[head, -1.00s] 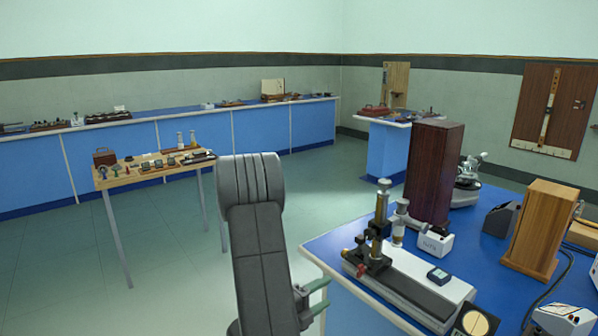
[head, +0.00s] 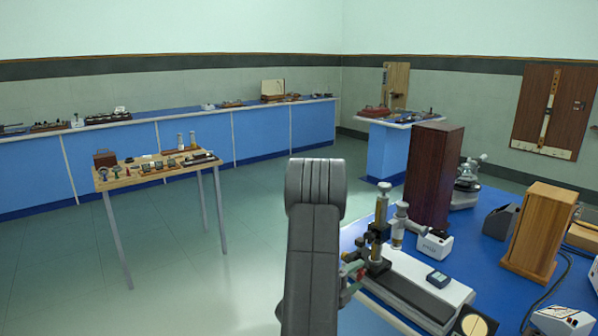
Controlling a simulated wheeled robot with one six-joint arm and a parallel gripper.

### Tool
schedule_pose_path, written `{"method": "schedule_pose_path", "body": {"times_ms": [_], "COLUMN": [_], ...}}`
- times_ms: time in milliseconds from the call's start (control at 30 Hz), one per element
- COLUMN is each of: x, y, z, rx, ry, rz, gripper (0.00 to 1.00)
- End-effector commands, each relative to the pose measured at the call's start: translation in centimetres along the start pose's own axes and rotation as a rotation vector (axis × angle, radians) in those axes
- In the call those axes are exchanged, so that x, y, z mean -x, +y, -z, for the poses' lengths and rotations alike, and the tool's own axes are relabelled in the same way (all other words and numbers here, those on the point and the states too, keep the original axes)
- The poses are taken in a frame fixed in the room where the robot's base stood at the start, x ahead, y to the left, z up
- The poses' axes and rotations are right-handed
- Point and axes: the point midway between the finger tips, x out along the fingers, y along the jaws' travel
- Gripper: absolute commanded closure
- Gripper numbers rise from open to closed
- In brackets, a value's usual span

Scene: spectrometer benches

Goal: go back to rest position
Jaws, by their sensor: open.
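My arm rises in the lower middle of the head view, its dark grey links in front of the near bench. The fingers are apart and hold nothing that I can see. The rest of the gripper is hidden behind my arm. I cannot tell how far it is from the instrument.
The blue-topped near bench (head: 478,265) fills the lower right. It carries a brass instrument (head: 379,235) on a grey base, a dark wooden box (head: 433,175), a lighter wooden box (head: 540,230) and a microscope (head: 467,182). A small wooden table (head: 128,178) stands left, with open floor between.

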Motion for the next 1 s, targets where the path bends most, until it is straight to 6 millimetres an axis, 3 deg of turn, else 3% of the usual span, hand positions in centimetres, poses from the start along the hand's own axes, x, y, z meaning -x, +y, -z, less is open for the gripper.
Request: {"method": "schedule_pose_path", "body": {"times_ms": [33, 1000], "x": [-1.07, -0.79], "y": [-0.10, 0.19], "z": [0.18, 0.02], "rx": [0.000, -0.913], "ry": [0.004, -0.001], "rz": [0.001, 0.002], "gripper": [0.40, 0.40]}}
